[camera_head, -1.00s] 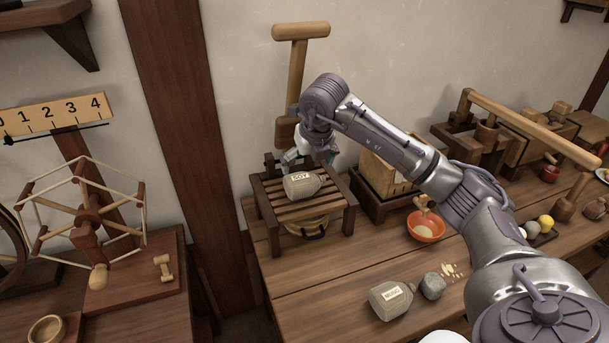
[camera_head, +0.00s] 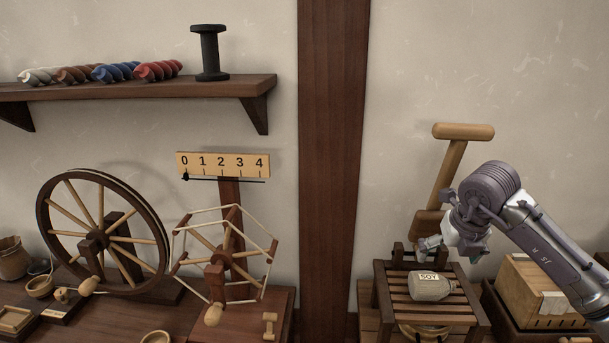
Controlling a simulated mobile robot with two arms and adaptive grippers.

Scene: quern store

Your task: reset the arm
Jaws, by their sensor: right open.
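My right arm comes in from the right edge. My right gripper (camera_head: 450,249) points down and to the left, above the slatted wooden stand (camera_head: 447,313). It is open, with nothing visible between its fingers. A pale bottle labelled SOY (camera_head: 431,287) lies on its side on the stand's slats, just below and left of the gripper. A wooden T-handled post (camera_head: 453,170) rises behind the stand, close to the gripper. My left gripper is not in view.
A wooden box (camera_head: 540,290) sits right of the stand. A dark post (camera_head: 333,150) divides the wall. At left are a spinning wheel (camera_head: 48,232), a yarn winder (camera_head: 222,258) and a number scale (camera_head: 224,164). A shelf (camera_head: 130,90) holds yarn skeins and a black spool.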

